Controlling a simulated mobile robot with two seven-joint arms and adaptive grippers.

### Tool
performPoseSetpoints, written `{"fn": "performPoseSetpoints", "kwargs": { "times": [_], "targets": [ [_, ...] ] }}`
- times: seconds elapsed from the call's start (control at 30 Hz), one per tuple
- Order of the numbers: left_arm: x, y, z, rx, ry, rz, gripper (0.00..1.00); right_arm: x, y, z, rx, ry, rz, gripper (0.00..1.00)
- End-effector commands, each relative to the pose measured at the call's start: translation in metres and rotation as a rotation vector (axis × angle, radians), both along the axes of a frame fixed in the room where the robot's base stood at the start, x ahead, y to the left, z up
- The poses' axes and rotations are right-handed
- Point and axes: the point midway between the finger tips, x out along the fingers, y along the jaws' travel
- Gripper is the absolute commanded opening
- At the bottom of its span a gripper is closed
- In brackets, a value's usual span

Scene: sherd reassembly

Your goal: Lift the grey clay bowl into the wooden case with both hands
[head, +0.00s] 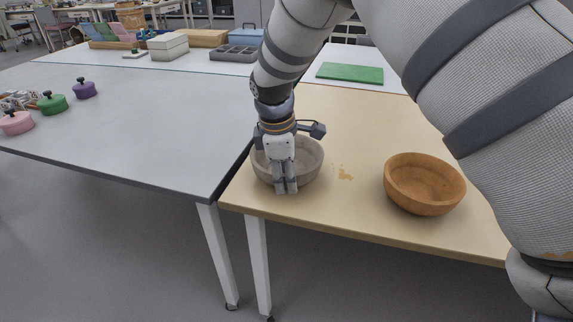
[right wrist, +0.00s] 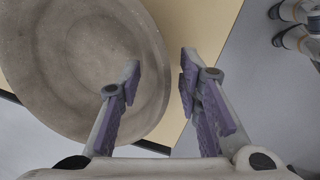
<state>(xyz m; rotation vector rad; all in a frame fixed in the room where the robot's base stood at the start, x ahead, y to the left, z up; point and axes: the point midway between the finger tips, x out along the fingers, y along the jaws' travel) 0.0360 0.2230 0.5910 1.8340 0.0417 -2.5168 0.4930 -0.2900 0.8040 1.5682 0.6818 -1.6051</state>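The grey clay bowl (head: 310,165) sits upright at the left end of the wood-topped table, near its front corner. It also fills the left of the right wrist view (right wrist: 75,65). My right gripper (head: 285,190) points down at the bowl's near side and hides part of it. In the right wrist view the right gripper (right wrist: 160,80) has its fingers apart, one over the bowl's inside and one beyond its rim. Whether they touch the rim is unclear. My left gripper is out of view. No wooden case is clearly recognisable; a tan box (head: 203,38) stands far back.
An orange-brown bowl (head: 424,185) stands to the right on the wood-topped table (head: 350,225), with small tan crumbs (head: 345,173) between the bowls. A green mat (head: 350,73) lies behind. The grey table (head: 140,120) at left is mostly clear, with small lidded pots (head: 53,103) at its left.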

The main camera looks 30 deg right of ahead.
Motion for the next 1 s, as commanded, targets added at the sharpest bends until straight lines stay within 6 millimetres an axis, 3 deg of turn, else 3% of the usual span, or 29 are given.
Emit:
{"fn": "performPoseSetpoints", "kwargs": {
  "times": [0.07, 0.2, 0.67, 0.87, 1.0],
  "targets": [
    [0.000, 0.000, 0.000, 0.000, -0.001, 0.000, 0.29, 0.000, 0.000, 0.001, 0.000, -0.001, 0.000, 0.28],
    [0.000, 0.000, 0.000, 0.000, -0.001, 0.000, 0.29, 0.000, 0.000, 0.001, -0.001, -0.001, -0.001, 0.00],
    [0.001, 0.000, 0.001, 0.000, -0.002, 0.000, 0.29, 0.001, 0.000, 0.005, 0.000, -0.004, 0.001, 0.00],
    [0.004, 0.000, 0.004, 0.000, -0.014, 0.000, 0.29, 0.002, 0.000, 0.036, -0.001, -0.010, 0.000, 0.00],
    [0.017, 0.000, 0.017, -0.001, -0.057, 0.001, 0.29, -0.021, 0.013, 0.073, -0.001, -0.016, 0.003, 0.00]
  ]
}}
